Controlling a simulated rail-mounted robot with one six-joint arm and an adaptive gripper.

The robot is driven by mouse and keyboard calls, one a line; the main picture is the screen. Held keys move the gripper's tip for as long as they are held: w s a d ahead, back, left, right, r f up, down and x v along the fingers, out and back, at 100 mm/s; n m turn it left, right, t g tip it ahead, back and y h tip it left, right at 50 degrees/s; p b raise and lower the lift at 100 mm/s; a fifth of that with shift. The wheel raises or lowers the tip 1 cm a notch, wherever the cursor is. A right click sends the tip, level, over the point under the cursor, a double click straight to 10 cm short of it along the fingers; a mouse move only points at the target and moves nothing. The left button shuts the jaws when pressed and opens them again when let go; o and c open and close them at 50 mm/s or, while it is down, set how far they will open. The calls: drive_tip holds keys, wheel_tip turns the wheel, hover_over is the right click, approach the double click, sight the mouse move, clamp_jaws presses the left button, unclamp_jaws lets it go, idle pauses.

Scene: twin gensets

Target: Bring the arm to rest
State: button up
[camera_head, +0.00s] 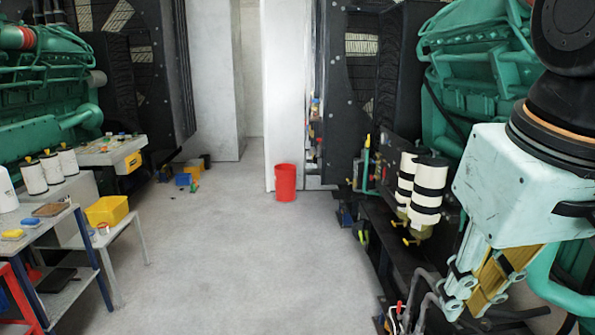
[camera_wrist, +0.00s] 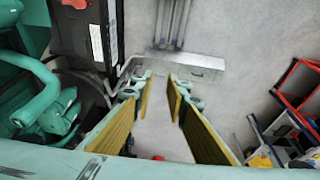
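My gripper (camera_head: 470,300) hangs at the right of the head view, below the white wrist housing, in front of the right green genset (camera_head: 470,75). In the wrist view, the two yellow-padded fingers of my gripper (camera_wrist: 160,88) stand apart with bare grey floor showing between them. It is open and holds nothing. My arm is bent at the right edge of the head view, and its upper links are cut off by the frame.
White-and-black filter cylinders (camera_head: 428,190) stand left of my wrist. A red bucket (camera_head: 286,183) stands on the floor ahead. The left genset (camera_head: 45,100), a blue-framed table (camera_head: 78,290) and a yellow bin (camera_head: 107,211) are at left. The middle floor (camera_head: 230,255) is clear.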

drive_tip(key=s+a+f, duration=0.1)
drive_tip(key=s+f, duration=0.1)
drive_tip(key=s, duration=0.4)
drive_tip(key=shift+s+f+m+t, duration=0.3)
drive_tip(key=shift+s+f+t, duration=0.05)
drive_tip(key=shift+s+t, duration=0.05)
drive_tip(key=shift+d, duration=0.1)
